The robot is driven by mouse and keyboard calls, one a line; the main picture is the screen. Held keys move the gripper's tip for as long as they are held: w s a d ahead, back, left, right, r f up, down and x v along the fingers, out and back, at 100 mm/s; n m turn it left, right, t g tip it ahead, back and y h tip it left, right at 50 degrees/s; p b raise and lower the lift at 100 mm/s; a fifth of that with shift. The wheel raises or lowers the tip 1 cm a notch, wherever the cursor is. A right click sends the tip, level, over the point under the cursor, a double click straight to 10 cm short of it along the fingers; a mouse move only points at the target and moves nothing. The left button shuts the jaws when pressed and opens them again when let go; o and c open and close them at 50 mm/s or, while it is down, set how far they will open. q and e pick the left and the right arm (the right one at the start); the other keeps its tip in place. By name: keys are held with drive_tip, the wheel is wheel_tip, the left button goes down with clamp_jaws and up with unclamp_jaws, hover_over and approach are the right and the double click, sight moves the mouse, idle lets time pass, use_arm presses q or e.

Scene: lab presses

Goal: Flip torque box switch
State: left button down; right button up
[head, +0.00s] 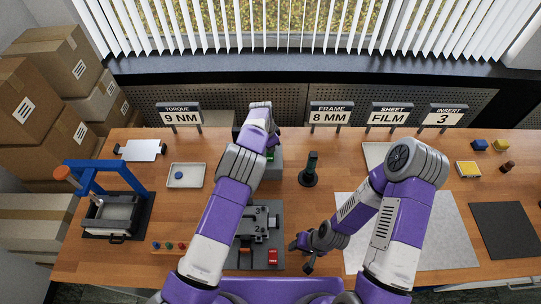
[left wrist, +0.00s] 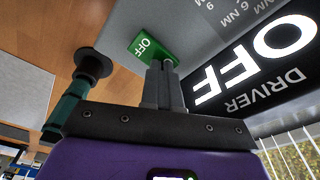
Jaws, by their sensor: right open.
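The grey torque box (head: 274,168) stands at the back middle of the table, partly hidden behind my left arm. In the left wrist view its grey panel (left wrist: 185,20) carries a green switch (left wrist: 150,45) marked OFF. A black display (left wrist: 262,70) beside it reads DRIVER OFF. My left gripper (left wrist: 164,66) looks shut, with its two fingers together and nothing seen between them. Its tips are at the edge of the green switch; I cannot tell whether they touch it. My right gripper (head: 300,256) is open and empty, low over the front middle of the table.
A dark green driver (head: 311,163) stands upright in a black holder right of the box. A grey fixture (head: 270,207) is in front of it. A blue-framed press (head: 118,170) is at left, a white tray (head: 200,183) beside it. A pale mat (head: 440,235) lies at right.

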use_arm(q)
drive_tip(key=shift+s+f+b, duration=0.2)
drive_tip(key=shift+f+b, duration=0.1)
drive_tip(key=shift+f, duration=0.25)
use_arm(e)
drive_tip(key=shift+s+f, duration=0.2)
drive_tip(key=shift+f, duration=0.45)
use_arm(q)
drive_tip(key=shift+w+a+r+p, duration=0.1)
drive_tip(key=shift+w+r+p, duration=0.15)
drive_tip(key=shift+r+p, duration=0.7)
drive_tip(key=shift+w+a+r+p, duration=0.1)
drive_tip(key=shift+w+r+p, duration=0.1)
drive_tip(key=shift+r, duration=1.45)
use_arm(e)
drive_tip(key=shift+w+a+r, duration=0.1)
drive_tip(key=shift+w+r, duration=0.05)
drive_tip(key=shift+r, duration=0.3)
drive_tip(key=shift+w+a+r, duration=0.1)
drive_tip(key=shift+w+r, duration=0.05)
drive_tip(key=shift+r, duration=0.25)
use_arm(q)
drive_tip(key=shift+d+r+p, duration=0.1)
drive_tip(key=shift+r+p, duration=0.25)
drive_tip(key=shift+r, duration=0.5)
use_arm(e)
drive_tip(key=shift+r, duration=0.45)
